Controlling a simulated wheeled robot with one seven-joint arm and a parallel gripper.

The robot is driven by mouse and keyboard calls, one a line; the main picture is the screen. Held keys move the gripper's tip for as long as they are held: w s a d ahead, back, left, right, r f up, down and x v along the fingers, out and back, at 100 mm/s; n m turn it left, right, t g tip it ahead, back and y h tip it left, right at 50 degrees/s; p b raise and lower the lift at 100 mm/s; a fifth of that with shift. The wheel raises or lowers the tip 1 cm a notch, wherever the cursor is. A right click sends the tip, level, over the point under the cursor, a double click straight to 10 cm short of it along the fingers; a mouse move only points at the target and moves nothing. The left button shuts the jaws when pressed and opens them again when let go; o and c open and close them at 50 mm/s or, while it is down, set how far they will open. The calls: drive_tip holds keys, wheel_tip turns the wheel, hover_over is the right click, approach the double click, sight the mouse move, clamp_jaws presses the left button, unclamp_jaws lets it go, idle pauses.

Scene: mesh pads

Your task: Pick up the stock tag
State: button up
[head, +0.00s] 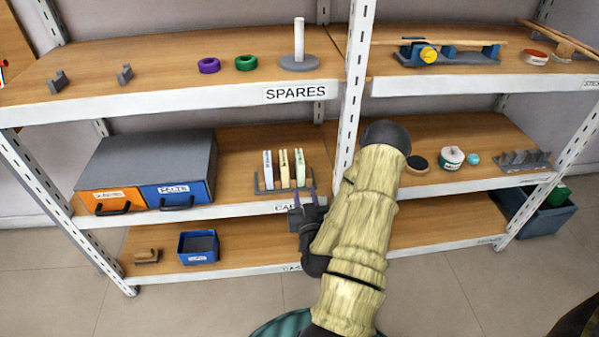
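I cannot pick out a stock tag for certain. Three thin upright pieces, white (268,170), yellow (284,169) and pale green (300,168), stand in a grey rack (262,190) on the middle shelf; small marks on their faces are too small to read. My gripper (305,196) is in front of the middle shelf's front edge, just below the rack in the picture. Its dark fingers point toward the shelf and are too small to judge their gap. I see nothing held in it. My arm hides part of the shelves behind it.
A grey cabinet (150,150) with orange and blue drawers stands left of the rack. A blue bin (198,247) and a wooden block (147,255) are below. A shelf post (352,90) stands right of the rack. A white pot (451,158) stands farther right.

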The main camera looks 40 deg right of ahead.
sight(301, 172)
drive_tip(key=b+x, duration=0.6)
drive_tip(key=x, duration=0.3)
drive_tip(key=shift+w+d+b, duration=0.1)
drive_tip(key=shift+d+b, duration=0.1)
drive_tip(key=shift+b, duration=0.2)
drive_tip(key=shift+r+b+x, duration=0.1)
drive_tip(key=shift+b+x, duration=0.35)
drive_tip(key=shift+x, duration=0.85)
drive_tip(key=shift+r+b+x, duration=0.15)
drive_tip(key=shift+b+x, duration=0.3)
drive_tip(key=shift+x, duration=0.85)
drive_tip(key=shift+d, duration=0.1)
drive_tip(key=shift+c, duration=1.3)
clamp_jaws()
drive_tip(key=shift+r, duration=0.1)
